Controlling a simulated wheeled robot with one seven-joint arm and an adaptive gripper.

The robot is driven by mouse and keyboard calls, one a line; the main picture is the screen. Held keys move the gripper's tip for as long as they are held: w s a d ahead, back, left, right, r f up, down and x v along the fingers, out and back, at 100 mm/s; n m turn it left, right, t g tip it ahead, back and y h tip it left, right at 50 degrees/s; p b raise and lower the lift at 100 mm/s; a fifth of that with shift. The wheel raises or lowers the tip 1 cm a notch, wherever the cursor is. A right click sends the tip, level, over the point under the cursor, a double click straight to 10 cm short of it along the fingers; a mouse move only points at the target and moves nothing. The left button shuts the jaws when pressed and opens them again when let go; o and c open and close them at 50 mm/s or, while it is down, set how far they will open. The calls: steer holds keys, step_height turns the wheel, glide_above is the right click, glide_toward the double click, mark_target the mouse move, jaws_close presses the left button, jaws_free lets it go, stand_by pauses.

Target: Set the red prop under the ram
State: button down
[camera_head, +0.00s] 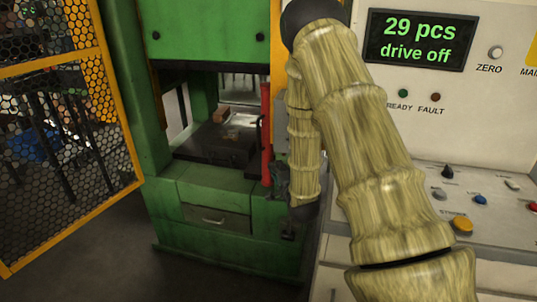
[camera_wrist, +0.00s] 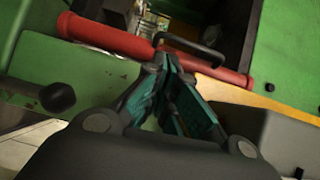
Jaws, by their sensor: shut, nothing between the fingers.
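The red prop (camera_head: 266,130) stands upright at the right side of the green press opening in the head view. In the wrist view the prop (camera_wrist: 112,38) crosses the picture as a red bar with a black handle (camera_wrist: 205,50). My gripper (camera_wrist: 167,64) is shut and empty, its fingertips close to the middle of the prop by the handle. I cannot tell whether they touch it. In the head view my gripper (camera_head: 281,178) is small and dark beside the prop's lower end. The ram is not clearly distinguishable in the shade under the green upper housing (camera_head: 208,30).
A dark block (camera_head: 215,145) with a brown piece (camera_head: 222,114) sits in the press opening. A yellow-framed mesh gate (camera_head: 75,150) stands at the left. The control panel (camera_head: 480,205) is at the right; its display (camera_head: 419,39) reads "29 pcs drive off".

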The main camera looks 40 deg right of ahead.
steer(key=shift+w+d+r, duration=0.15)
steer(key=shift+d+r, duration=0.2)
steer(key=shift+r, duration=0.2)
steer(key=shift+w, duration=0.1)
steer(key=p, duration=0.1)
glide_toward(263, 143)
steer(key=x, duration=0.4)
steer(key=shift+w+d, duration=0.1)
steer(key=shift+d, duration=0.05)
steer(key=shift+w+m, duration=0.15)
steer(key=shift+m, duration=0.15)
